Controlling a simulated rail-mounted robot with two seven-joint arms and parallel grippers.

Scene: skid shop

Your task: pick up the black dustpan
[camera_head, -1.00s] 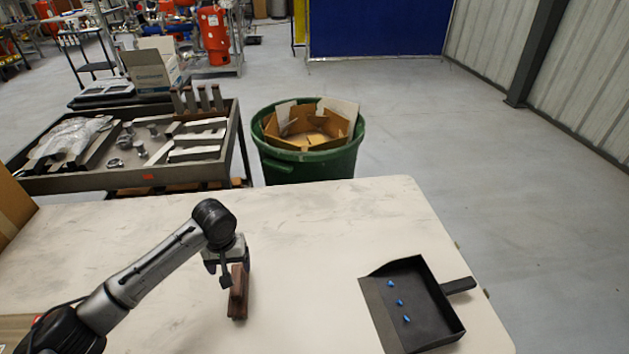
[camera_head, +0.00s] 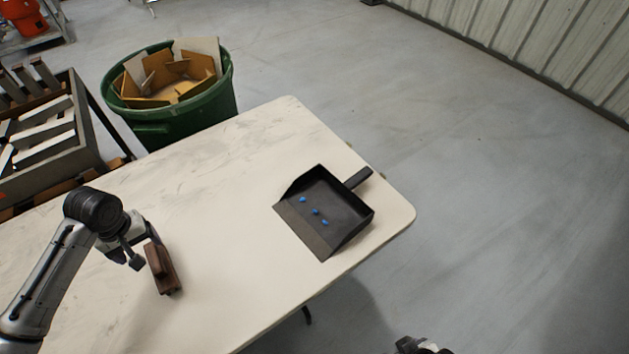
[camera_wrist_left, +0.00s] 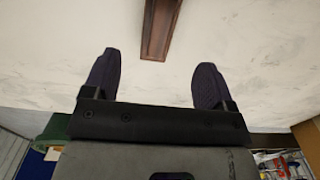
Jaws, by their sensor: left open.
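The black dustpan (camera_head: 345,207) lies on the white table, right of the middle in the head view. Its short handle (camera_head: 357,178) points to the upper right, towards the table edge. Three small blue pieces (camera_head: 315,212) lie in the pan. My left gripper (camera_head: 136,254) is open, well to the left of the dustpan and beside a brown wooden brush-like block (camera_head: 162,269). In the left wrist view the two fingers (camera_wrist_left: 156,80) are apart with nothing between them, and the block (camera_wrist_left: 160,28) lies beyond them. A dark part at the bottom edge (camera_head: 420,345) appears to be my right gripper, mostly cut off.
The table (camera_head: 235,255) is clear between the block and the dustpan. A green bin (camera_head: 170,128) with cardboard stands behind the table. A metal-framed cart (camera_head: 60,150) with parts is at the left. Open grey floor lies to the right.

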